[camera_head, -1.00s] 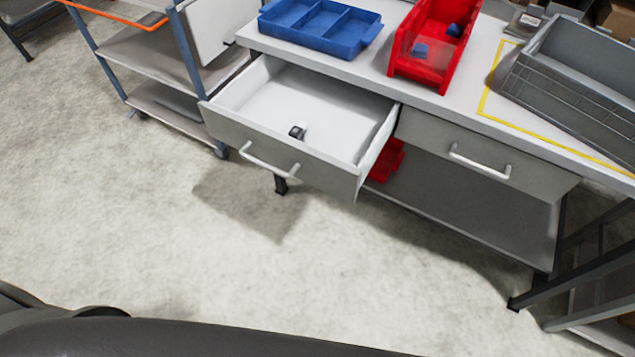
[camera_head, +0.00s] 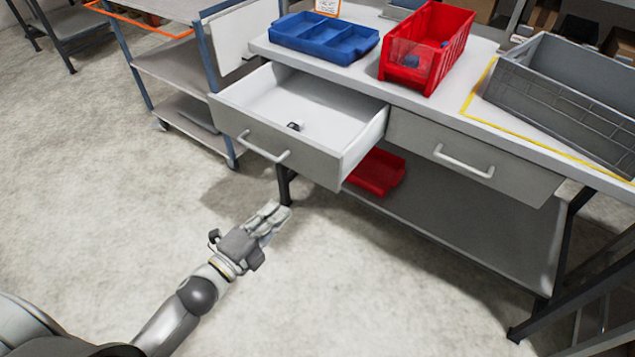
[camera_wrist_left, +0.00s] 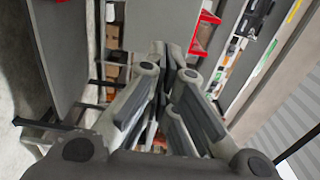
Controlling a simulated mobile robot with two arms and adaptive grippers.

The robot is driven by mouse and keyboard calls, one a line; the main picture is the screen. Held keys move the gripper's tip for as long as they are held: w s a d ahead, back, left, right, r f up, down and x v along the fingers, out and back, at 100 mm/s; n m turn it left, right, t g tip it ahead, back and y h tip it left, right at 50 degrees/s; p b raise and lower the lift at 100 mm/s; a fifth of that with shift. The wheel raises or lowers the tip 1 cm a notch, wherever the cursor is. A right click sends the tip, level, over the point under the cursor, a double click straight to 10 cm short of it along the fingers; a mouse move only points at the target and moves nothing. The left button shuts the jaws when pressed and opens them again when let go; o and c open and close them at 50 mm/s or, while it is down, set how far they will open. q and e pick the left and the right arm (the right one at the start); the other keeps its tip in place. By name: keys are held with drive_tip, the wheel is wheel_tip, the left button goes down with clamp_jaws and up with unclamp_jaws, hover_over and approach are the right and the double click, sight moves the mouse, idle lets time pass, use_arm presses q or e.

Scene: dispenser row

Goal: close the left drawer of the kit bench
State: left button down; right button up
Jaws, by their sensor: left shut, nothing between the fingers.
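The left drawer (camera_head: 290,150) of the kit bench (camera_head: 440,98) is pulled out. It has a grey front with a light bar handle (camera_head: 264,148), and a small dark and white item (camera_head: 295,126) lies inside. My left gripper (camera_head: 272,212) is shut and empty, in front of the drawer and below its handle in the head view, apart from it. In the left wrist view the gripper's fingers (camera_wrist_left: 172,60) come together at the centre. My right gripper is not in view.
The right drawer (camera_head: 470,155) is shut. On the bench top are a blue tray (camera_head: 324,40), a red bin (camera_head: 430,45) and a grey crate (camera_head: 560,90). A red bin (camera_head: 378,172) sits on the lower shelf. A trolley (camera_head: 165,65) stands left. The floor in front is clear.

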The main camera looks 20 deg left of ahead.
use_arm(q)
drive_tip(key=p, duration=0.1)
approach(318, 168)
drive_tip(key=x, duration=0.7)
drive_tip(key=shift+w+d, duration=0.1)
drive_tip(key=shift+d, duration=0.1)
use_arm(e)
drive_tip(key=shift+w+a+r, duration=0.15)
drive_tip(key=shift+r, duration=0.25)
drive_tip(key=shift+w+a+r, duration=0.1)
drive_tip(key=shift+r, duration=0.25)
use_arm(q)
drive_tip(key=shift+a+r, duration=0.1)
